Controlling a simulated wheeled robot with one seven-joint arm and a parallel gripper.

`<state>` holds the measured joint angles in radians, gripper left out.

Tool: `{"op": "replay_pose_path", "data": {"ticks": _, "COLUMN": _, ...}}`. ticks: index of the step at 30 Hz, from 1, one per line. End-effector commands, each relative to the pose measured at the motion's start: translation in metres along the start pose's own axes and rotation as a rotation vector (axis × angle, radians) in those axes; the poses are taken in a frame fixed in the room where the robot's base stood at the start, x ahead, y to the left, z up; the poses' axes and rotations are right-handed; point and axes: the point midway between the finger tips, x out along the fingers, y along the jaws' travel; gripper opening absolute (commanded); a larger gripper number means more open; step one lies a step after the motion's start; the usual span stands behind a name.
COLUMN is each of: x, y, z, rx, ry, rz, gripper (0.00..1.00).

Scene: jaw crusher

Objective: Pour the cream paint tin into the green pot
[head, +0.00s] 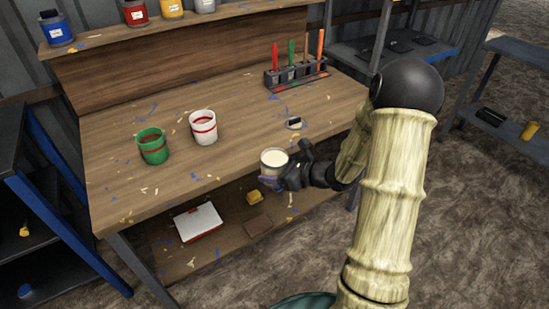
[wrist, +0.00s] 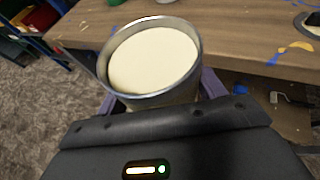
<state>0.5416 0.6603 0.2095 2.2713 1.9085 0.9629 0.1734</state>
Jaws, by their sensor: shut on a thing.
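The cream paint tin (head: 273,158) is held upright by my gripper (head: 277,178) at the front edge of the workbench. In the wrist view the tin (wrist: 153,62) is open at the top and filled with cream paint, with a finger (wrist: 213,84) showing beside it. The green pot (head: 153,147) with a red band stands on the left part of the bench, to the left of the tin and apart from it. My gripper is shut on the tin.
A white pot (head: 203,127) with a red band stands between the green pot and the tin. A holder (head: 297,75) with several coloured tools stands at the back right. A small round item (head: 293,123) lies behind my gripper. Several paint bottles (head: 136,13) stand on the upper shelf.

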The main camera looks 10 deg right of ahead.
Motion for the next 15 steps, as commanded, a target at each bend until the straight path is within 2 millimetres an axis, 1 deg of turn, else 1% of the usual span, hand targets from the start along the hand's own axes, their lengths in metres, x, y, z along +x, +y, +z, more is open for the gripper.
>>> {"op": "replay_pose_path", "data": {"ticks": 8, "x": 0.002, "y": 0.013, "z": -0.047, "rx": -0.019, "ry": 0.0, "rz": 0.064, "gripper": 0.29}}
{"op": "replay_pose_path", "data": {"ticks": 12, "x": 0.003, "y": 0.029, "z": -0.08, "rx": -0.037, "ry": -0.004, "rz": 0.116, "gripper": 0.29}}
{"op": "replay_pose_path", "data": {"ticks": 15, "x": 0.003, "y": 0.041, "z": -0.101, "rx": -0.053, "ry": -0.01, "rz": 0.151, "gripper": 0.29}}
